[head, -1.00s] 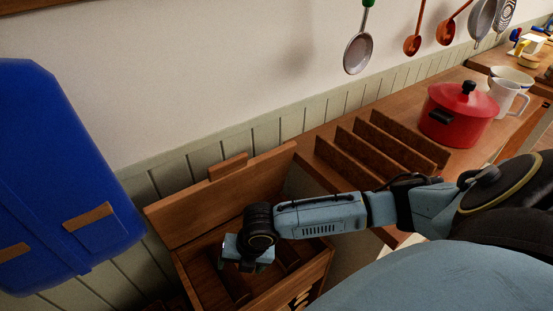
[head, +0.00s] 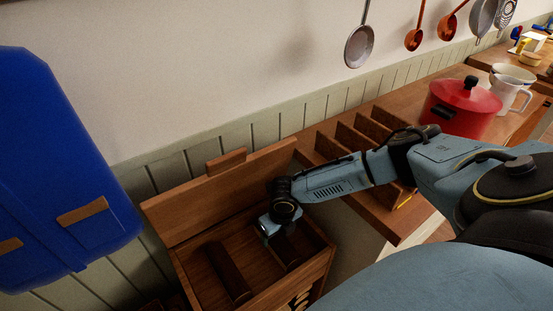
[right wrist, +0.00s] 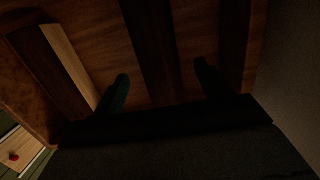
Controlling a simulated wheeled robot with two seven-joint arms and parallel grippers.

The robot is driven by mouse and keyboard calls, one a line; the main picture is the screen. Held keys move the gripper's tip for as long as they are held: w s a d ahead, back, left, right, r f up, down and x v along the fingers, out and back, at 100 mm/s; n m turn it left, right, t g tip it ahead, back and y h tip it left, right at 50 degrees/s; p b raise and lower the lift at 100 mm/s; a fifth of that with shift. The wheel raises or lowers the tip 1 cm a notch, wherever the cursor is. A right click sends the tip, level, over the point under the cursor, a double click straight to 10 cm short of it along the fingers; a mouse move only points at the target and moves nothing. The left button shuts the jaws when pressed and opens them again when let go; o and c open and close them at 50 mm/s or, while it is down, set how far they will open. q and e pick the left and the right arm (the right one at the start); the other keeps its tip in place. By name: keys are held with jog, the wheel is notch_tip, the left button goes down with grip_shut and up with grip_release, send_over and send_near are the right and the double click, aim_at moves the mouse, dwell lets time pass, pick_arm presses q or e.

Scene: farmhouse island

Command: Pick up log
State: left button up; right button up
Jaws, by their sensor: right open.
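An open wooden box (head: 265,294) with its lid raised stands at the lower middle of the head view. A dark brown log (head: 229,272) lies inside it at the left. A second dark log (head: 287,256) lies to its right, partly hidden by my right gripper (head: 273,231), which is over the box. In the right wrist view my right gripper (right wrist: 162,85) is open, its two fingers on either side of a dark log (right wrist: 150,45). That view is dim, and I cannot tell whether the fingers touch it. My left gripper is not in view.
The raised lid (head: 220,190) stands behind the box, against the panelled wall. A counter with wooden dividers (head: 345,140) and a red pot (head: 462,108) is to the right. A large blue object (head: 60,160) is at the left.

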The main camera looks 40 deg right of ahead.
aim_at(277, 240)
jog(key=f, duration=0.1)
jog(key=f+b, duration=0.1)
jog(key=f, duration=0.3)
jog(key=shift+w+f, duration=0.2)
jog(key=shift+w, duration=0.05)
jog(key=shift+r, duration=0.1)
jog(key=c, duration=1.3)
jog(key=shift+s+a+r, duration=0.15)
jog(key=shift+a+r, duration=0.15)
jog(key=shift+r, duration=0.05)
notch_tip(277, 240, up, 10)
jog(key=shift+r+p, duration=0.25)
jog(key=shift+p, duration=1)
jog(key=s+a+p, duration=0.1)
jog(key=s+a, duration=1.2)
jog(key=a, duration=0.1)
jog(key=shift+s+r, duration=0.15)
jog(key=shift+s, duration=0.15)
